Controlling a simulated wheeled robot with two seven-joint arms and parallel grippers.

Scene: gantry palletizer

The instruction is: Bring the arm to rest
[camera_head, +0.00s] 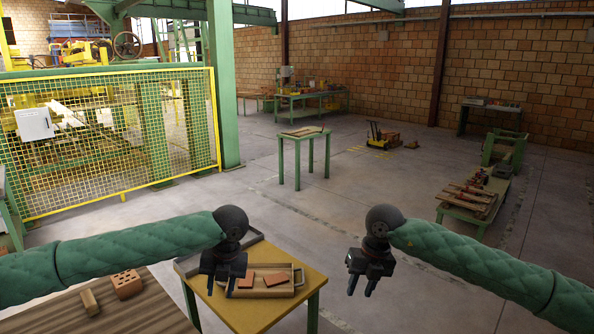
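My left gripper (221,284) hangs above the left part of a yellow-topped table, its fingers pointing down. Its two fingers look apart with nothing between them. My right gripper (361,287) hangs over open floor to the right of that table, fingers pointing down, with a gap between them and nothing held. Both arms, in green quilted sleeves, reach in from the sides. The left gripper hides part of a wooden tray (298,291) on the yellow table.
The yellow table (262,314) carries the tray with reddish flat pieces (276,279). A brown wooden table (140,313) at lower left holds a perforated brick (127,284) and a wooden block (89,302). A yellow mesh fence (110,150) stands at left.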

